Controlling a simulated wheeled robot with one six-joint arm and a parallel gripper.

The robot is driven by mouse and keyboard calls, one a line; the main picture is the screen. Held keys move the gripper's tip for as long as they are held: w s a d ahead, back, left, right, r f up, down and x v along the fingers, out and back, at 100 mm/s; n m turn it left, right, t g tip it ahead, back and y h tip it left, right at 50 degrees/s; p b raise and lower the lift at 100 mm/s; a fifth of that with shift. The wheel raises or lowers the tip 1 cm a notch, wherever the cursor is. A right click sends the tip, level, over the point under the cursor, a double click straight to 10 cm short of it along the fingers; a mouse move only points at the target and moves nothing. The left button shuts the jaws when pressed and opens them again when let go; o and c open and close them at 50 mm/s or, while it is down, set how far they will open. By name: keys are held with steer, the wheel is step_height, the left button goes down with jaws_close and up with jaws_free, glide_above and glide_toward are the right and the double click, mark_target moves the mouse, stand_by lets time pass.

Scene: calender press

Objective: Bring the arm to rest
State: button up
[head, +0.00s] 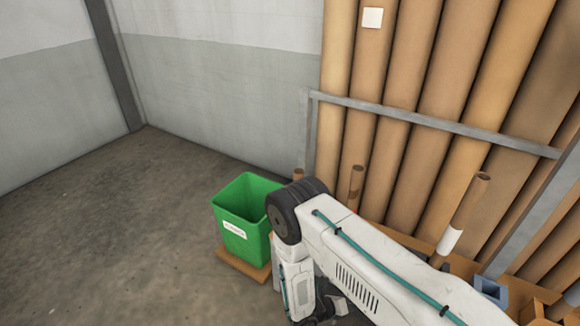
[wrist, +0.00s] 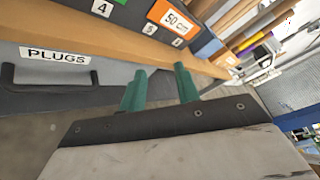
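My white arm (head: 365,262) with its black joint and teal cable reaches in from the lower right of the head view. It bends downward beside the green bin. My gripper (wrist: 160,88) shows in the wrist view as two teal fingers. They stand apart with nothing between them, so it is open and empty. Beyond the fingers is a wooden shelf edge (wrist: 80,42), with a grey drawer labelled PLUGS (wrist: 60,75) below it. I cannot tell whether the fingers touch the shelf or drawer. The gripper cannot be made out in the head view.
A green bin (head: 232,228) stands on a brown base close left of my arm. Tall brown tubes (head: 420,100) lean behind a grey rail (head: 430,122). Dark boxes with number labels (wrist: 140,12) sit on the shelf. The floor (head: 110,230) at left is clear.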

steer(key=s+d+r+m+g+y, duration=0.15)
steer(key=r+m+g, duration=0.35)
steer(key=r+m, duration=0.7)
steer(key=s+r+m+g+y, duration=0.2)
steer(key=r+m+g, duration=0.45)
steer(key=r, duration=1.15)
steer(key=s+d+r+m+t+y, duration=0.1)
steer(key=s+r+m+t+y, duration=0.1)
steer(key=s+r+m, duration=0.3)
steer(key=s+d+r+m+t+y, duration=0.1)
steer(key=s+r+m+y, duration=0.3)
steer(key=s+r, duration=0.4)
steer(key=s+d+r+m+t+y, duration=0.1)
steer(key=s+r+m+t+y, duration=0.2)
steer(key=r, duration=1.2)
steer(key=shift+s+m+t+y, duration=0.35)
steer(key=shift+s+m+y, duration=0.9)
steer(key=shift+s, duration=0.45)
steer(key=shift+d, duration=0.1)
